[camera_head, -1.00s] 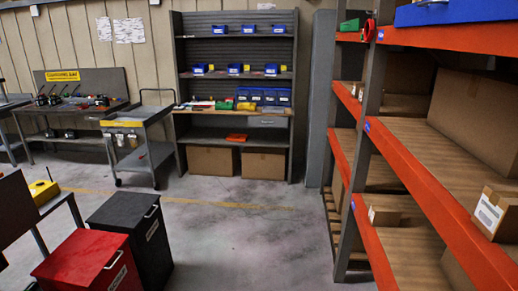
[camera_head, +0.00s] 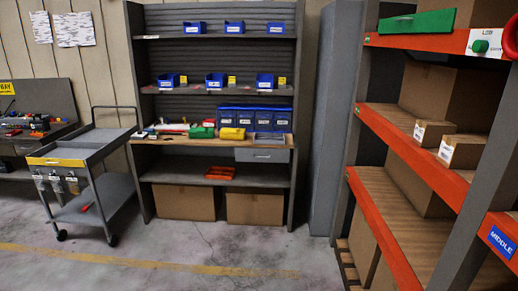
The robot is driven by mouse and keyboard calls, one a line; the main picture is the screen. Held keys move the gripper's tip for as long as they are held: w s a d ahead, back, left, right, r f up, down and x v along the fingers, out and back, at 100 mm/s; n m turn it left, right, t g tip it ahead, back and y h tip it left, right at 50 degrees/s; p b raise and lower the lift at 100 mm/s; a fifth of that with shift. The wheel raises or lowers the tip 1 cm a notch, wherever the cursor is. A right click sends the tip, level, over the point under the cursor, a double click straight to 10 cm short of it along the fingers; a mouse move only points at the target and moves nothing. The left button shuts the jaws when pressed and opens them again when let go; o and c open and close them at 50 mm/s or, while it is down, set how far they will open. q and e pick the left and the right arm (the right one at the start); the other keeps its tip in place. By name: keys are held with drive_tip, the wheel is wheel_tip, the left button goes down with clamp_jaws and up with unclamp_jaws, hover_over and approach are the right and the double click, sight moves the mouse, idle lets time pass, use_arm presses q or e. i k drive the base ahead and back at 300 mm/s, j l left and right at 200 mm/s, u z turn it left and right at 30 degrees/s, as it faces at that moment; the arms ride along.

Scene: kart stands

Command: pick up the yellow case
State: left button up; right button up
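A small yellow case (camera_head: 232,134) lies on the wooden worktop (camera_head: 175,139) of the grey shelf unit, straight ahead and some way off. It sits in front of blue bins (camera_head: 263,119), with a green case (camera_head: 202,131) close to its left. Neither of my grippers is in view, and nothing of my arms shows.
A grey cart (camera_head: 85,160) with a yellow front edge stands left of the shelf unit. Orange-edged racks (camera_head: 395,160) with cardboard boxes line the right side. The concrete floor (camera_head: 190,240) between is clear, with a faded yellow line across it.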

sight(230, 136)
drive_tip(key=i+u, duration=0.1)
drive_tip(key=i, duration=1)
drive_tip(key=i+l+u, duration=0.15)
drive_tip(key=i, duration=0.4)
drive_tip(key=i+l+u, duration=0.1)
drive_tip(key=i, duration=0.4)
drive_tip(key=i+l, duration=0.15)
drive_tip(key=i, duration=0.4)
drive_tip(key=u, duration=0.05)
